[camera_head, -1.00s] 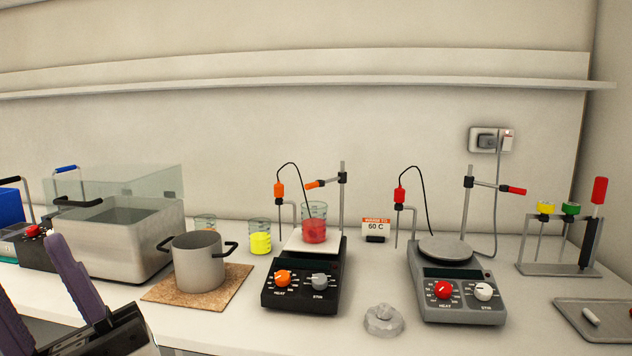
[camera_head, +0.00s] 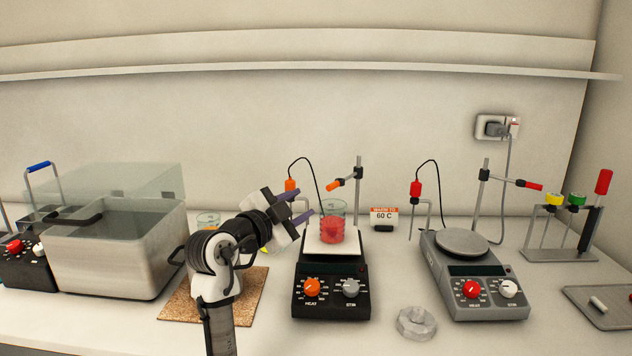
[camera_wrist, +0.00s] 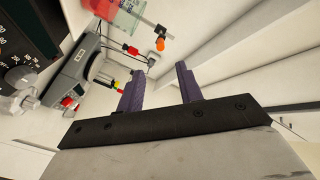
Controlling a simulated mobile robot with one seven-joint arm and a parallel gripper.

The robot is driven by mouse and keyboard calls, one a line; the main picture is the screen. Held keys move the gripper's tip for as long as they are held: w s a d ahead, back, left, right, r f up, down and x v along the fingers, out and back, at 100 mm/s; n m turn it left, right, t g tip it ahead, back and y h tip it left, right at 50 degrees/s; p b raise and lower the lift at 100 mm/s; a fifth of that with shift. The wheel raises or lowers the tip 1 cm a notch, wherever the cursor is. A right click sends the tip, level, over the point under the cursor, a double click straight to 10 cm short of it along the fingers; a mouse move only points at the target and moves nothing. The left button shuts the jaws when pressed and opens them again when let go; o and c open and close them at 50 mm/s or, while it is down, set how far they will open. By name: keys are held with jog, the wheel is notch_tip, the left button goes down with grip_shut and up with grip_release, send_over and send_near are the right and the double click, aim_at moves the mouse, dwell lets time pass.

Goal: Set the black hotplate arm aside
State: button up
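The black hotplate (camera_head: 332,290) has an orange knob, and a white plate on top bears a glass beaker of red liquid (camera_head: 332,232). A grey pole stands behind it. Its arm (camera_head: 345,179), a short rod with an orange tip, points left from a black clamp above the beaker. The orange tip also shows in the wrist view (camera_wrist: 160,44). My gripper (camera_head: 306,206) is open and empty, left of the beaker and lower than the arm's tip. Its purple fingers stand apart in the wrist view (camera_wrist: 158,70), with nothing between them.
An orange-topped probe (camera_head: 291,186) with a black cable stands close behind my gripper. A grey hotplate (camera_head: 480,283) with its own red-tipped arm stands right. A 60 C sign (camera_head: 384,217) stands between the hotplates. A steel bath (camera_head: 112,255) is left. The front counter has a grey lump (camera_head: 416,323).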

aim_at(327, 189)
jog(key=p+x, duration=0.4)
jog(key=x, duration=0.9)
jog(key=shift+r, duration=0.1)
grip_shut()
